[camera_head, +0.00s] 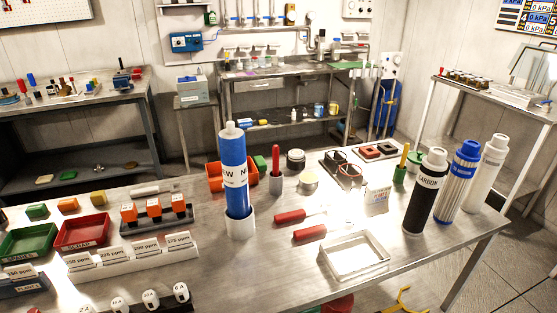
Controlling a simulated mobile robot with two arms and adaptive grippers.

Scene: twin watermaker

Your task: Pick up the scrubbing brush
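I cannot single out the scrubbing brush with certainty. A yellow upright handle (404,157) stands in a small green holder (399,175) on the near steel table, left of the black bottle. A red upright handle (276,157) stands in a grey cup (276,183) near the table's middle. Whatever ends these handles have are hidden in their holders. Two red-handled tools (291,216) lie flat at the table's centre. Small brownish items on the left bench's lower shelf (95,176) are too small to name. Neither of my grippers is in view.
A tall blue cartridge (233,160) stands in a white cup on the near table (285,268). Black, blue and white bottles (425,192) stand at right. A white open tray (355,256) lies in front. Red and green bins (80,233) crowd the left. Benches line the walls.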

